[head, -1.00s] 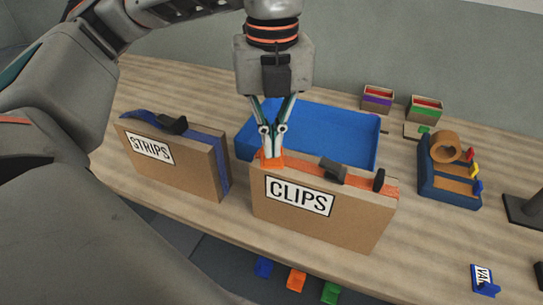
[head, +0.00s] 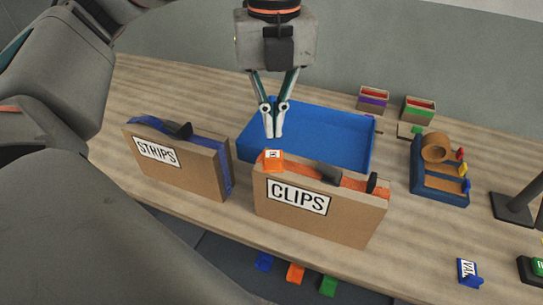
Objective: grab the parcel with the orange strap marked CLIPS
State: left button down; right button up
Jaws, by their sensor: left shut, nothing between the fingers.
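The parcel marked CLIPS (head: 318,218) is a brown box standing upright on the table, with an orange strap (head: 350,182) along its top and dark fittings on the strap. A small orange tab (head: 272,161) with a white label sits at the left end of its top. My left gripper (head: 273,136) is above that tab, pointing down, shut and empty, with a small gap seeming to separate its fingertips from the tab. My right gripper is not in view.
A brown parcel marked STRIPS (head: 185,180) with a blue strap stands to the left. An open blue tray (head: 345,165) lies behind the CLIPS parcel. Small bins (head: 418,110), a blue holder with a tape roll (head: 440,188) and a dark stand (head: 514,210) are at right.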

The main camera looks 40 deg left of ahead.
aim_at(301, 198)
jog(key=k, duration=1)
